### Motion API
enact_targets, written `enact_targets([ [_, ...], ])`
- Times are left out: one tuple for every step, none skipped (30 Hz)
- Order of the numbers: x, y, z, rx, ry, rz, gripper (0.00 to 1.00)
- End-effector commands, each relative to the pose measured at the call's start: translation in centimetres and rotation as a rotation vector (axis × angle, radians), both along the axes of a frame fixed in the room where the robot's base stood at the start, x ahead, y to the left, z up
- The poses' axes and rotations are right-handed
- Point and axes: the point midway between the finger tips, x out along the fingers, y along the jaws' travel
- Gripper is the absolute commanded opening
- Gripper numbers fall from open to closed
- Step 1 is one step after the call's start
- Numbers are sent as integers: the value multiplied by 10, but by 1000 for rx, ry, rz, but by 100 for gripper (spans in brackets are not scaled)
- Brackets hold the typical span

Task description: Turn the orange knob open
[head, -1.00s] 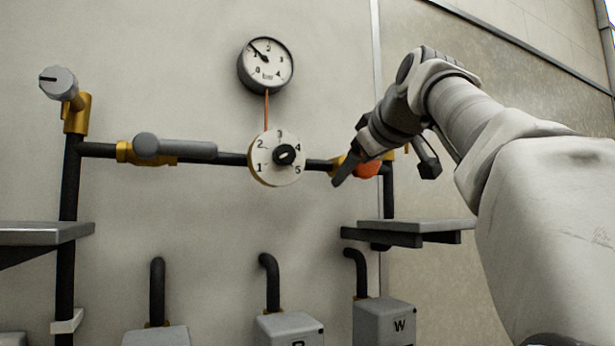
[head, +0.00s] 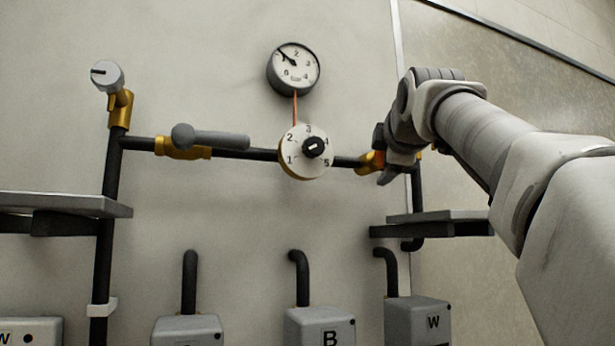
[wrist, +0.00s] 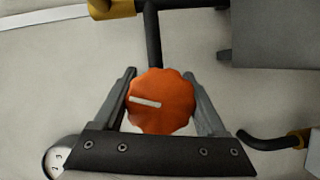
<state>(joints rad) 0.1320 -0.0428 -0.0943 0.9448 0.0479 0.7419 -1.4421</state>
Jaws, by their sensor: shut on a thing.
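The orange knob (wrist: 162,102) shows large in the wrist view, with a scalloped rim and a pale line that lies nearly level, tilted slightly down to the right. My gripper (wrist: 163,92) has one finger on each side of the knob and is shut on it. In the head view only a small orange part of the knob (head: 378,158) shows at the right end of the horizontal pipe. My gripper (head: 384,168) and wrist cover most of it there.
A numbered white dial (head: 300,165) sits on the pipe left of the knob, below a round gauge (head: 293,68). A grey lever (head: 215,138) and grey knob (head: 107,76) are farther left. A shelf (head: 440,216) juts out below my gripper. Grey boxes (head: 418,318) stand lower.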

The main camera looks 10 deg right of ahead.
Motion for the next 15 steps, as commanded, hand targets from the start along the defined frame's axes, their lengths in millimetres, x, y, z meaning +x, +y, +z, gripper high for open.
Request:
enact_targets([
  [0, 0, -2, -39, -9, 1, 18],
  [0, 0, -2, -64, -15, 1, 18],
  [0, 0, -2, -95, -20, 1, 18],
  [0, 0, -1, -116, -24, 1, 18],
  [0, 0, -1, -138, -28, 1, 18],
  [0, 0, -1, -165, -33, 0, 18],
  [0, 0, 0, -183, -36, 0, 18],
  [0, 0, 0, -202, -41, 0, 18],
  [0, 0, 1, -223, -45, 0, 18],
  [0, 0, 1, -239, -47, 1, 18],
  [0, 0, 1, -253, -50, -1, 18],
  [0, 0, 2, -271, -54, -1, 18],
  [0, 0, 2, -282, -56, -1, 18],
  [0, 0, 2, -293, -58, 0, 18],
  [0, 0, 2, -305, -61, -1, 18],
])
